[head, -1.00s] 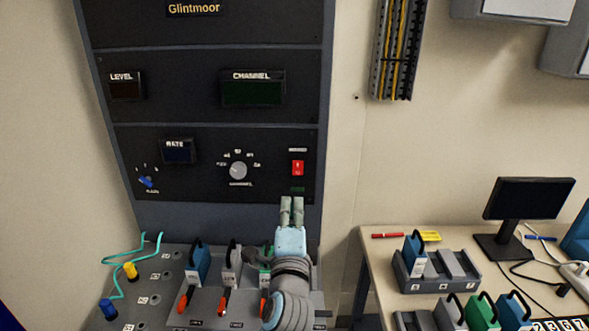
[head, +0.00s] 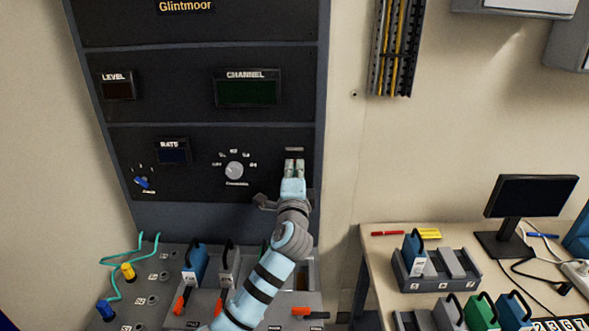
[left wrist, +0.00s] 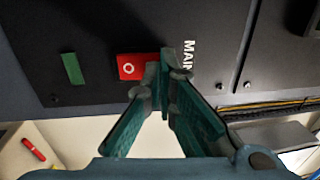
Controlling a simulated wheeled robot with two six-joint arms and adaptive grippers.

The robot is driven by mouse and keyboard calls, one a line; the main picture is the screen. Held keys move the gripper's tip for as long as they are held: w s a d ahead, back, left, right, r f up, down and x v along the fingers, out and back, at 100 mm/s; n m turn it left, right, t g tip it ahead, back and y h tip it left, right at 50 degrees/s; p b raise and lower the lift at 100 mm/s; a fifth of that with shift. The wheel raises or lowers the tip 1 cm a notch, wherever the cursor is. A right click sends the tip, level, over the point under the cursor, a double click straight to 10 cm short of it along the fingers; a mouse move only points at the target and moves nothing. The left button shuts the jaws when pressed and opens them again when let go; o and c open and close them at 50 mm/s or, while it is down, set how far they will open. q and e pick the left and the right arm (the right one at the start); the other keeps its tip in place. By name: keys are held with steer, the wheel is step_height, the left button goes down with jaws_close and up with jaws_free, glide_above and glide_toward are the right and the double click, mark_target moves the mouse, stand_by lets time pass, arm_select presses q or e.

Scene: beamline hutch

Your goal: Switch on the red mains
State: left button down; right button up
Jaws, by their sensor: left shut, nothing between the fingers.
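The red mains rocker switch (left wrist: 130,67) is on the black panel in the left wrist view, its white "O" showing. A partly covered white label beginning "MAIN" (left wrist: 189,60) is beside it. My left gripper (head: 294,166) is shut and empty, raised in front of the panel's right side. In the left wrist view its fingertips (left wrist: 168,66) overlap the switch end nearer the label; I cannot tell whether they touch. The gripper hides the switch in the head view. My right gripper is not in view.
A green indicator (left wrist: 73,69) is beside the switch. A grey channel knob (head: 234,170) is left of my gripper. A desk with a monitor (head: 530,197) stands at right.

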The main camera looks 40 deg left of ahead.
arm_select(q)
steer(key=shift+s+r, duration=0.1)
steer(key=shift+a+r+p, duration=0.2)
steer(key=shift+r+p, duration=0.15)
steer(key=shift+p, duration=0.1)
steer(key=shift+w+f, duration=0.15)
steer(key=shift+w, duration=0.15)
steer(key=shift+s+d+p, duration=0.3)
steer(key=shift+d+p, duration=0.1)
steer(key=s+d+r+p, duration=0.1)
steer(key=s+d, duration=0.6)
steer(key=s, duration=0.3)
steer(key=shift+s+d+r, duration=0.3)
steer(key=shift+r, duration=0.1)
